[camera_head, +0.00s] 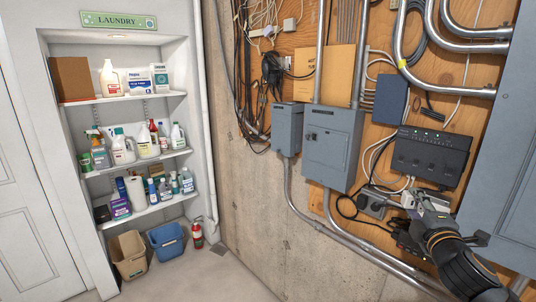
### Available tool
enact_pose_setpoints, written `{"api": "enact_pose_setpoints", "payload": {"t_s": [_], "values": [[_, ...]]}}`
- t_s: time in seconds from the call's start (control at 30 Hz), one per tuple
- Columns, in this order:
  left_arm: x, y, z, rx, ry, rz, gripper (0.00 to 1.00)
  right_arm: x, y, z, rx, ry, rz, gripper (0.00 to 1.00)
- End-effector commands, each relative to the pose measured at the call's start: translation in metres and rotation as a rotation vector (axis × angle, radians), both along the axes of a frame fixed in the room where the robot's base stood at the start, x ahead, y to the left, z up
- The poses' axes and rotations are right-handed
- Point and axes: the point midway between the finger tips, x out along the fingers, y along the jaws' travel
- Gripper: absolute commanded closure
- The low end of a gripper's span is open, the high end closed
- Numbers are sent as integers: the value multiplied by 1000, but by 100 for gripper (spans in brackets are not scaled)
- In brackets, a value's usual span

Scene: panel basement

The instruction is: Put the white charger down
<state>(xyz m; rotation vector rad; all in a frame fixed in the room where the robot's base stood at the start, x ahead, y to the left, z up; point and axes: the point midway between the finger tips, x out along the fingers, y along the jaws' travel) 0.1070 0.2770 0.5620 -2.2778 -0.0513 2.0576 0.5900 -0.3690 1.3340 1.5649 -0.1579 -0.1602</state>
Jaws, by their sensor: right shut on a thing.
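My right gripper (412,202) reaches in from the lower right, in front of the plywood board. It is shut on a small pale thing at its fingertips, which looks like the white charger (407,200); the fingers hide much of it. A grey outlet box (372,205) with dark cables is just left of the gripper. I cannot tell whether the charger touches it. My left gripper is not in view.
A black device with green lights (431,155) is above the gripper. Grey electrical boxes (332,148) and metal conduits (340,235) are to the left. Loose cables hang around the outlet. Laundry shelves (140,155) and a fire extinguisher (197,236) stand far left.

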Motion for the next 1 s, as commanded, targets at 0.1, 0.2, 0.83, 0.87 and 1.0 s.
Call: {"api": "enact_pose_setpoints", "payload": {"t_s": [0.1, 0.2, 0.83, 0.87, 1.0], "values": [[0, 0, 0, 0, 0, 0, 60, -3, 23, -35, -8, 11, 147, 100], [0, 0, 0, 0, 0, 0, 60, -9, 44, -62, 0, 11, 272, 100], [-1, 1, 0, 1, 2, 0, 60, -93, 152, -201, 7, 0, 846, 100], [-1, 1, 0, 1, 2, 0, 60, -97, 156, -206, 5, 0, 864, 100], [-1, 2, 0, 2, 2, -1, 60, -107, 169, -210, 5, -7, 858, 100]]}}
